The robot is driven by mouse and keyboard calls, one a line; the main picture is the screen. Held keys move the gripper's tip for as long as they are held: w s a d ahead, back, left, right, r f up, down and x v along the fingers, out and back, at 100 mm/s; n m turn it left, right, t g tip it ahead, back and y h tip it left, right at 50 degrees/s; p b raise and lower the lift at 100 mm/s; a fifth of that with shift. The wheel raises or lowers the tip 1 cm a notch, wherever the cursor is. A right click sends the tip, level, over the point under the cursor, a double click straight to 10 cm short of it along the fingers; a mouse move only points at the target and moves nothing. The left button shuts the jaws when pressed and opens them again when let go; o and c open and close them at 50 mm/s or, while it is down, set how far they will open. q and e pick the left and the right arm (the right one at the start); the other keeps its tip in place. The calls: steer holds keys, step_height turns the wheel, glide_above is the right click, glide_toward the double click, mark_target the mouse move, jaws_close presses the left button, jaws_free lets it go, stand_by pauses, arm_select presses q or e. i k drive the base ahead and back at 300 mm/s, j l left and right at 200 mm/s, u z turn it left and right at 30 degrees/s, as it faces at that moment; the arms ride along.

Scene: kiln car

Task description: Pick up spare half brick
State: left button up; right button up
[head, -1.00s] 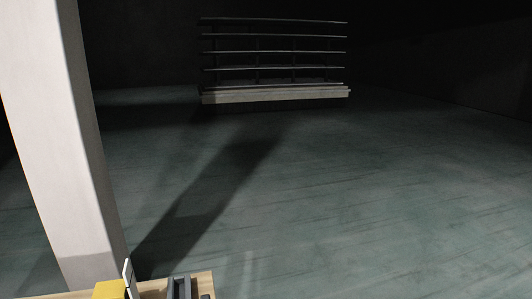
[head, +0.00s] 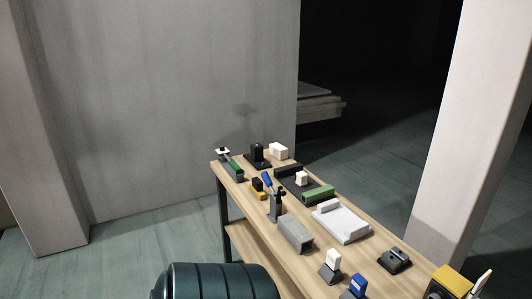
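Neither of my grippers shows in the head view. A cream block (head: 279,151) stands at the far end of a wooden workbench (head: 374,257). A smaller cream block (head: 301,178) sits on a dark tray (head: 288,176) nearer the middle. Either could be the spare half brick; I cannot tell which from this view. Both blocks look free of any gripper.
The bench also holds a white slab-like piece (head: 342,222), a grey block (head: 295,233), a green piece (head: 318,194) and a yellow box (head: 452,282). A dark ribbed drum (head: 222,283) stands before the bench. A pale pillar (head: 440,130) rises behind it.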

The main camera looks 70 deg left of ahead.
mark_target(278, 151)
steer(key=u, duration=2.3)
